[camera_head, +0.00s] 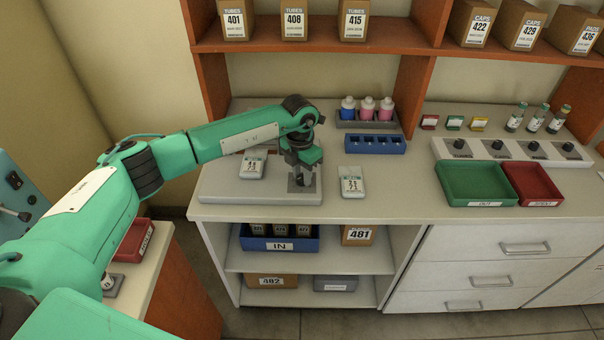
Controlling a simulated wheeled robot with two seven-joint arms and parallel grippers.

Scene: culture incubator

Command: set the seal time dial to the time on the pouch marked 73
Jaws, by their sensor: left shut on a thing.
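My left gripper (302,176) points down over the dark square dial plate at the right end of a flat pale device (225,186) on the counter. It is shut on the dial (301,183), which it mostly hides. The dial's setting and markings cannot be read. A white pouch (352,182) lies on the counter just right of the device; its bold number looks like 73, and its small print is unreadable. Another white pouch (252,165) lies on the device, left of my gripper; its number is unclear. My right gripper is not in view.
A bottle rack (366,124) and a blue rack (375,144) stand behind. A strip of several knobs (515,150), a green tray (478,201) and a red tray (536,199) are to the right. Shelves with boxes hang above. The counter right of the 73 pouch is clear.

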